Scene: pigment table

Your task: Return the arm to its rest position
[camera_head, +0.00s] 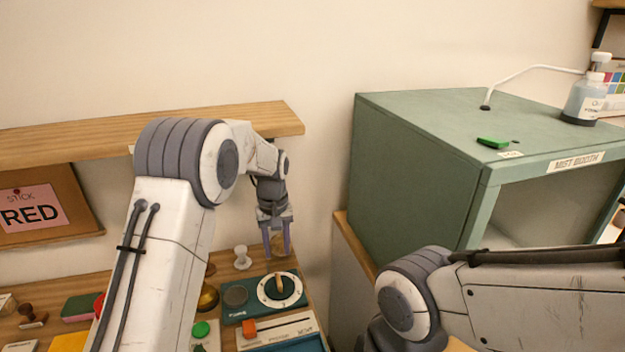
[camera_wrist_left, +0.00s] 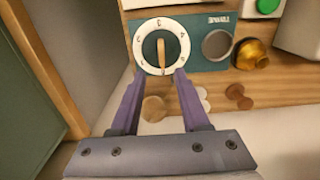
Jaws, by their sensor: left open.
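My left gripper (camera_head: 276,238) hangs fingers-down above the back right part of the wooden table, just behind the teal dial panel. Its two purple fingers stand apart with nothing between them. In the left wrist view the open fingers (camera_wrist_left: 157,95) point toward the white-ringed dial (camera_wrist_left: 156,46) with its wooden pointer knob, and a gap to the dial cannot be judged. The same dial (camera_head: 280,290) shows in the head view below the gripper. My right arm crosses the lower right of the head view, and its gripper is out of sight.
A wooden shelf (camera_head: 60,138) runs along the wall behind my left arm. The green mist booth (camera_head: 415,170) stands to the right. A white knob-shaped piece (camera_head: 242,258), a brass bell-like piece (camera_wrist_left: 250,54) and an orange slider (camera_head: 249,328) are near the dial panel.

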